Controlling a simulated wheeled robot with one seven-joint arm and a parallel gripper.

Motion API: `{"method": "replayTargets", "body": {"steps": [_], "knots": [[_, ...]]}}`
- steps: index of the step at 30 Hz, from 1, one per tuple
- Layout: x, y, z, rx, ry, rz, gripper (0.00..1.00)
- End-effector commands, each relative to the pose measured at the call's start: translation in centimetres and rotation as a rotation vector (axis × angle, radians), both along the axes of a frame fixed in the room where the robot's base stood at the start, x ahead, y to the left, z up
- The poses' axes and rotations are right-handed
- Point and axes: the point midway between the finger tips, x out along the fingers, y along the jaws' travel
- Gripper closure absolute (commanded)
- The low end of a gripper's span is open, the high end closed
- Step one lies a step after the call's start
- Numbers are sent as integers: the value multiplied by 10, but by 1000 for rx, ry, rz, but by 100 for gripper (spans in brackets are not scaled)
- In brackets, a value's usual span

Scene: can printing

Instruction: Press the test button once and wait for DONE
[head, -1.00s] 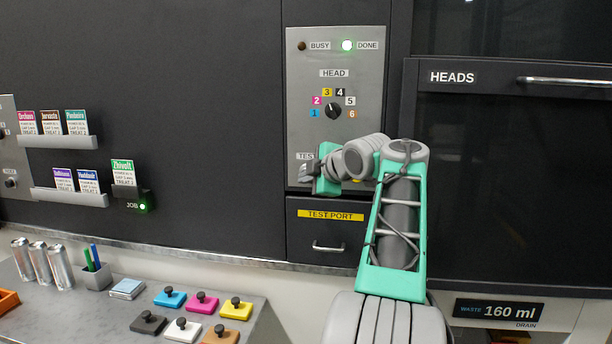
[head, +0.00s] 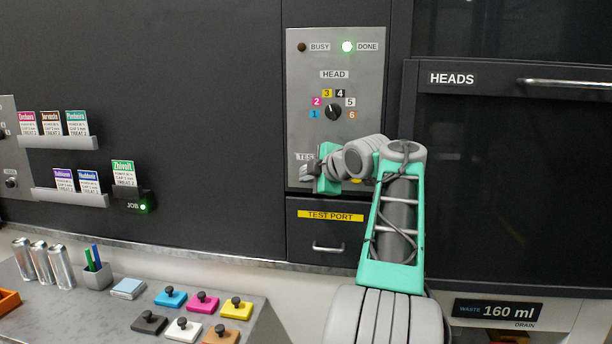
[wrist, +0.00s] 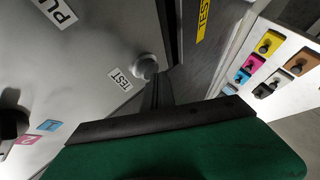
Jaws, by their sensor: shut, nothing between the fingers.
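The test button (wrist: 146,66) is a round grey knob beside the TEST label (wrist: 119,79) on the grey control panel (head: 300,90). In the head view my gripper hides the button, and only part of its TEST label (head: 306,156) shows. My gripper (head: 306,176) is shut and empty at the panel's lower left. In the wrist view its dark fingers (wrist: 158,90) come up close beside the button; whether they touch it I cannot tell. The BUSY lamp (head: 301,47) is dark.
The head dial (head: 333,111) sits above my gripper, ringed by numbered colour labels. The test port drawer (head: 328,246) is below, shut. The HEADS cabinet (head: 500,180) stands to the right. Several coloured pads with knobs (head: 170,297) lie on the bench at lower left.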

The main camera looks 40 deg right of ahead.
Motion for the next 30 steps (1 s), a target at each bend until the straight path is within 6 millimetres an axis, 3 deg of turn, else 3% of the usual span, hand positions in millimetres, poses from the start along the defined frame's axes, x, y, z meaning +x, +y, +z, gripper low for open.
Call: {"method": "replayTargets", "body": {"steps": [30], "knots": [[7, -10, 0, 1, 0, -1, 100]]}}
